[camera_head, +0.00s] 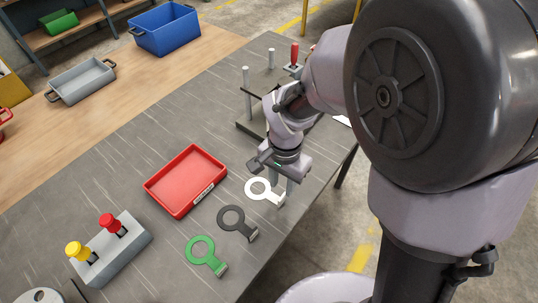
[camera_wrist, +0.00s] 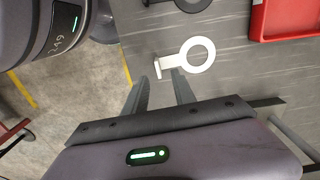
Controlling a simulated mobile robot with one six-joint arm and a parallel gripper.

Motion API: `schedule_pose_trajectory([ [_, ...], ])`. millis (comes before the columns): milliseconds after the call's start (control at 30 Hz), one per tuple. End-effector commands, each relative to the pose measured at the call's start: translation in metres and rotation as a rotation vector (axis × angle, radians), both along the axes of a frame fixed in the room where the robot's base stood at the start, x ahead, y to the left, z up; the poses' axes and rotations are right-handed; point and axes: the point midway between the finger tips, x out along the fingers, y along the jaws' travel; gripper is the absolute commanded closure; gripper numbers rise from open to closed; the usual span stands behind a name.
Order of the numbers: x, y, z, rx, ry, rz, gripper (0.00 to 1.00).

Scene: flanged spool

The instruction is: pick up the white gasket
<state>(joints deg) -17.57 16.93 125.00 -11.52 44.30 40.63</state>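The white gasket (camera_head: 249,190) is a flat ring with a short tab and an upright end piece. It lies on the grey table, on the right of a row of gaskets. It also shows in the wrist view (camera_wrist: 171,62), its tab end just beyond my fingertips. My gripper (camera_head: 281,187) points down over the tab end. In the wrist view, my gripper (camera_wrist: 160,80) has its two fingers apart with nothing between them. The tab end lines up roughly with the gap. Contact with the gasket cannot be told.
A dark gasket (camera_head: 225,222) and a green gasket (camera_head: 193,257) lie to the left. A red tray (camera_head: 157,188) sits behind them. A grey box with yellow and red knobs (camera_head: 118,250) stands farther left. A fixture with posts (camera_head: 247,98) stands behind my gripper. The table edge is close by.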

Motion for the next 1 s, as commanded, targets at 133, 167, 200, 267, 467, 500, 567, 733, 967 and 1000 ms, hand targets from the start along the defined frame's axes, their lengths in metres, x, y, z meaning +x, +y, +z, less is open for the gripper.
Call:
schedule_pose_trajectory([
  [133, 0.0, 0.0, -0.017, 0.0, 0.0, 0.0, 0.68],
  [167, -0.001, 0.0, -0.019, -0.001, 0.001, 0.0, 0.68],
  [200, -0.001, -0.001, -0.024, -0.001, 0.001, 0.0, 0.68],
  [267, -0.002, -0.001, -0.035, 0.0, 0.0, 0.0, 0.68],
  [467, -0.003, -0.002, -0.068, 0.001, 0.001, 0.0, 0.68],
  [500, -0.003, -0.002, -0.067, 0.001, -0.001, 0.0, 0.68],
  [567, -0.003, -0.002, -0.065, 0.0, -0.001, 0.0, 0.68],
  [733, -0.003, -0.002, -0.065, 0.0, -0.001, 0.0, 0.88],
  [967, -0.003, -0.002, -0.065, 0.0, -0.001, 0.0, 1.0],
  [1000, -0.003, -0.002, -0.065, 0.0, -0.001, 0.0, 1.0],
])
